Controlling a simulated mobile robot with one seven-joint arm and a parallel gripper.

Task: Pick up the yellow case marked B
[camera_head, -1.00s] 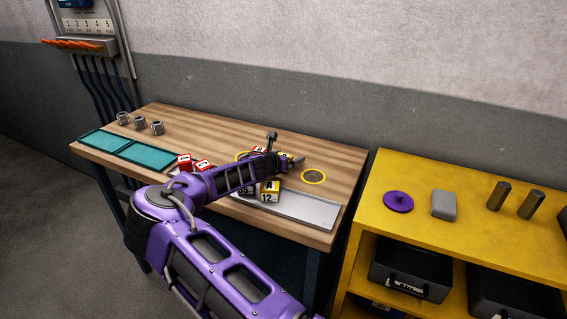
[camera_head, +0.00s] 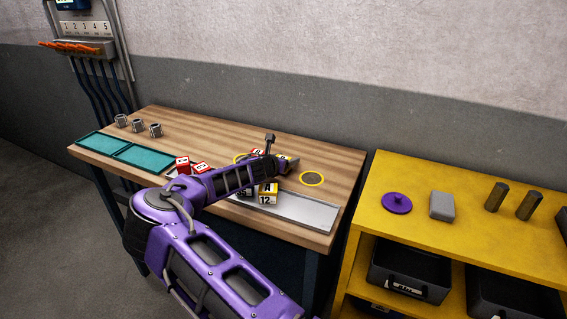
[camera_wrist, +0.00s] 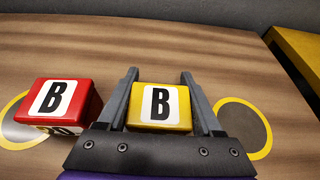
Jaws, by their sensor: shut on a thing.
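The yellow case marked B (camera_wrist: 159,106) sits between the two fingers of my gripper (camera_wrist: 160,86) in the wrist view, its B label facing up. The gripper is shut on it. In the head view my gripper (camera_head: 283,162) is over the right part of the wooden bench, and my arm hides much of the case. Whether the case touches the bench I cannot tell. A red case marked B (camera_wrist: 55,105) stands just left of the gripper in the wrist view. A yellow case marked A (camera_head: 268,193) stands near the bench's front edge.
The wooden bench (camera_head: 215,131) also bears two red cases (camera_head: 190,166), teal trays (camera_head: 143,155), several metal nuts (camera_head: 138,125) and a grey strip (camera_head: 305,211). A yellow-ringed dark circle (camera_head: 312,179) is empty. A yellow shelf unit (camera_head: 440,235) stands to the right.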

